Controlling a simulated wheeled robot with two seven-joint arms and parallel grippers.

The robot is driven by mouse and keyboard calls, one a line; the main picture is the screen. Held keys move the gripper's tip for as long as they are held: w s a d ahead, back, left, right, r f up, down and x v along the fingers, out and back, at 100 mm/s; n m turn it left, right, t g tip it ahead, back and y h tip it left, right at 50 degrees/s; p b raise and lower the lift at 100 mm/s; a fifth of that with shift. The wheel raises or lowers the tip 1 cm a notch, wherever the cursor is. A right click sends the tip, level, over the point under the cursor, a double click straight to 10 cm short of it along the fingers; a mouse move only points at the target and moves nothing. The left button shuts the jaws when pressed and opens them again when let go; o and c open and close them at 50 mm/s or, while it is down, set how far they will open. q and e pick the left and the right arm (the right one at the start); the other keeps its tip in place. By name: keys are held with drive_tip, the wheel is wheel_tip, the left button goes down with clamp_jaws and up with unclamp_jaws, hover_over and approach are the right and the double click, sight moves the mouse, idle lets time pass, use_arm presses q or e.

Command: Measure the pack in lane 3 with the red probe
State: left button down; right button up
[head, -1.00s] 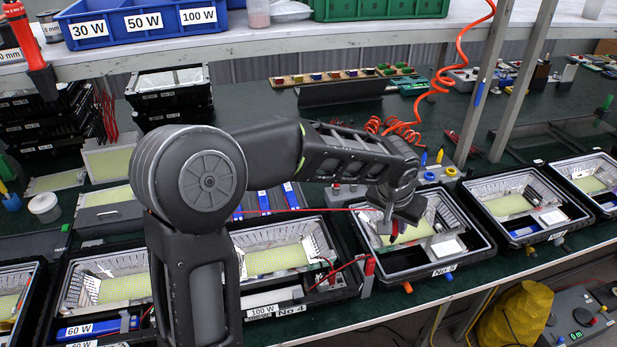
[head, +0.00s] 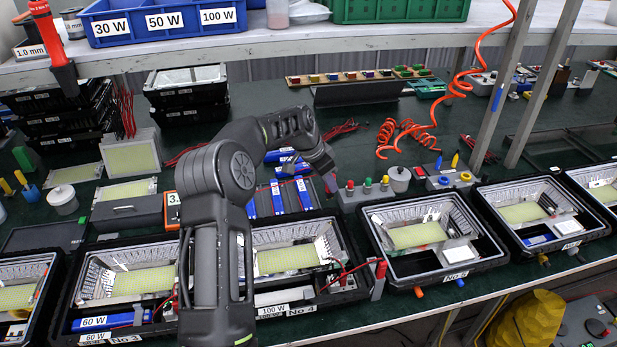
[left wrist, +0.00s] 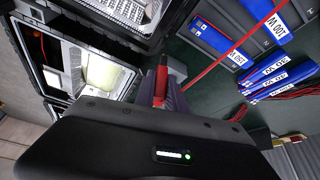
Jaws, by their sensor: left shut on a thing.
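My left gripper (head: 330,181) is shut on the red probe (left wrist: 161,78), above the green bench just right of the lane rack. The probe points away from the hand in the left wrist view, and a thin red cable (left wrist: 212,66) runs past it. The grey rack (head: 235,212) holds blue packs in its lanes: a left one (head: 250,207), a middle one (head: 277,198) and a right one (head: 303,193). I cannot read the lane numbers. My right gripper is not in view.
Loose blue packs (head: 296,168) lie behind the rack. A terminal block with coloured knobs (head: 367,187) stands right of the gripper. Black housing trays, including No 5 (head: 432,278), line the front edge. A coiled orange hose (head: 400,132) hangs at the back right.

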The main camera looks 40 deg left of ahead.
use_arm(q)
drive_tip(key=s+a+f+m, duration=0.1)
drive_tip(key=a, duration=0.5)
drive_tip(key=shift+a+f, duration=0.15)
drive_tip(key=shift+a, duration=0.05)
drive_tip(key=shift+s, duration=0.1)
drive_tip(key=shift+f+b, duration=2.3)
drive_tip(key=shift+f, duration=0.6)
drive_tip(key=shift+s+f+b, duration=0.1)
drive_tip(key=shift+f+b, duration=0.6)
drive_tip(key=shift+b, duration=0.05)
idle(1.2)
